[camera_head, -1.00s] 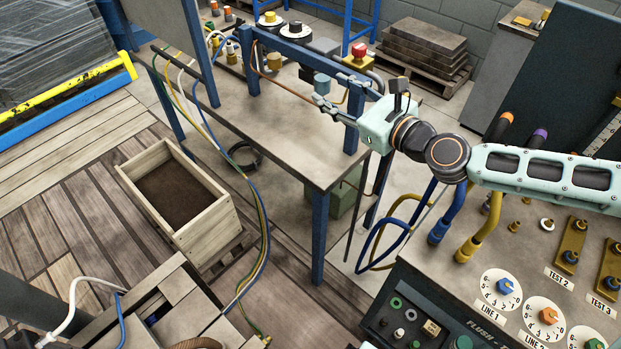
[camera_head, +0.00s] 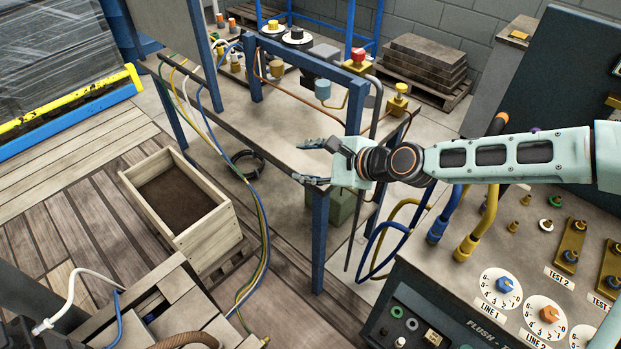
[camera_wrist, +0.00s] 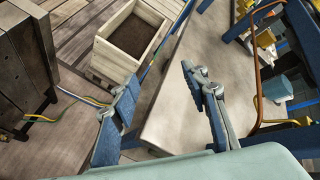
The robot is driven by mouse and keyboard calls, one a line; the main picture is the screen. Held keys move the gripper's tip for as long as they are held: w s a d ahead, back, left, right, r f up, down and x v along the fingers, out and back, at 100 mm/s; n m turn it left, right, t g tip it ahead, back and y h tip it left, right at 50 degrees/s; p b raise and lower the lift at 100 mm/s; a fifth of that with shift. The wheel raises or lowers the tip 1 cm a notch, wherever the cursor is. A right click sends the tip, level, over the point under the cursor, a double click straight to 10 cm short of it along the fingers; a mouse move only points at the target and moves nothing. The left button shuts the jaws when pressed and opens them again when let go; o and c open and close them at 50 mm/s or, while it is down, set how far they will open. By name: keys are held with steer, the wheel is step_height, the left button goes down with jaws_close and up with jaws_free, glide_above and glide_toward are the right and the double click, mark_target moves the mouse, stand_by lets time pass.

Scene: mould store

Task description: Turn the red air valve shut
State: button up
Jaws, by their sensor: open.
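A red knob (camera_head: 358,54), which looks like the air valve's handle, sits on a yellow body at the right end of the blue frame over the workbench (camera_head: 285,130). My gripper (camera_head: 300,161) is open and empty, pointing left near the bench's front corner. In the picture it is below and left of the red knob and clearly apart from it. In the wrist view my open fingers (camera_wrist: 160,72) have nothing between them, and the red knob does not show there. Which way the knob is turned cannot be told.
A brass fitting with a yellow top (camera_head: 400,89) stands right of the red knob. A wooden box (camera_head: 185,205) stands on the floor; a test panel (camera_head: 505,245) is at right.

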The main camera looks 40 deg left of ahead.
steer(key=shift+w+d+f+n+h, duration=0.1)
steer(key=shift+d+f+n+h, duration=0.2)
steer(key=shift+f, duration=0.3)
steer(key=shift+d+f+n+h, duration=0.15)
steer(key=shift+f+n, duration=0.2)
steer(key=shift+f, duration=0.25)
steer(key=shift+w+d+f+n+h, duration=0.1)
steer(key=shift+d+f+n+h, duration=0.2)
steer(key=shift+f, duration=0.3)
